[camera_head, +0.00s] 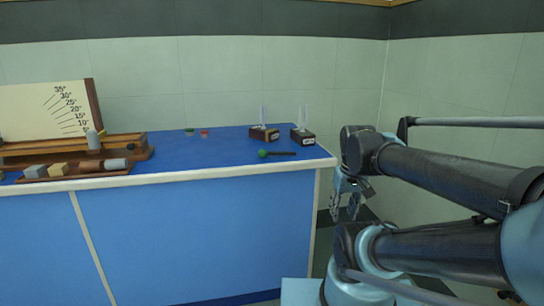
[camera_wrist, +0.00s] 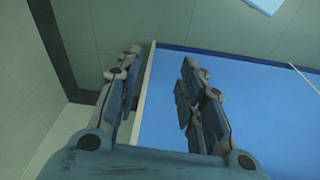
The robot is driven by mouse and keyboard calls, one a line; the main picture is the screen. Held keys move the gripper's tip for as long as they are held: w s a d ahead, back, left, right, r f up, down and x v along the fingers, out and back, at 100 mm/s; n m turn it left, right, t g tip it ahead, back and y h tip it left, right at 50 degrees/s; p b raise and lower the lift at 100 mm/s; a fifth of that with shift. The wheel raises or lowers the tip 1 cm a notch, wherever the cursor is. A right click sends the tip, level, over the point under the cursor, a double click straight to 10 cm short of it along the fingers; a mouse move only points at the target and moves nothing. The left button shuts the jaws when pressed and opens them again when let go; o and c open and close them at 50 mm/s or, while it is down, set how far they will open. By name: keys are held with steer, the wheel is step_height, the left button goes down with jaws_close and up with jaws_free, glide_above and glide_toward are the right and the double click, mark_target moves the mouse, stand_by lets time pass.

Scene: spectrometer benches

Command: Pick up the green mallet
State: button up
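The green mallet (camera_head: 264,153) lies on the blue bench top (camera_head: 225,155) near its right front corner. Its round green head is on the left and its dark handle points right. My gripper (camera_head: 345,212) hangs to the right of the bench's right end, lower than the top and apart from the mallet. In the wrist view my gripper (camera_wrist: 158,95) is open, its two fingers well apart with nothing between them. The mallet does not show in the wrist view.
Two small dark-based stands (camera_head: 264,133) and (camera_head: 303,136) with clear upright plates stand behind the mallet. Small green and red items (camera_head: 204,133) lie farther left. A wooden angle-scale apparatus (camera_head: 75,148) fills the left end. The bench top is clear left of the mallet.

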steer(key=w+a+r+n, duration=0.4)
steer(key=w+r+n, duration=0.2)
steer(key=w+r, duration=0.4)
step_height(320, 180, up, 16)
steer(key=n+g, duration=0.2)
steer(key=n, duration=1.1)
glide_above(262, 153)
steer(key=w+d, duration=0.4)
steer(key=d, duration=0.1)
steer(key=f, duration=1.7)
steer(key=shift+s+a+f, duration=0.1)
steer(key=shift+s+f, duration=0.05)
steer(key=shift+s, duration=0.15)
jaws_close()
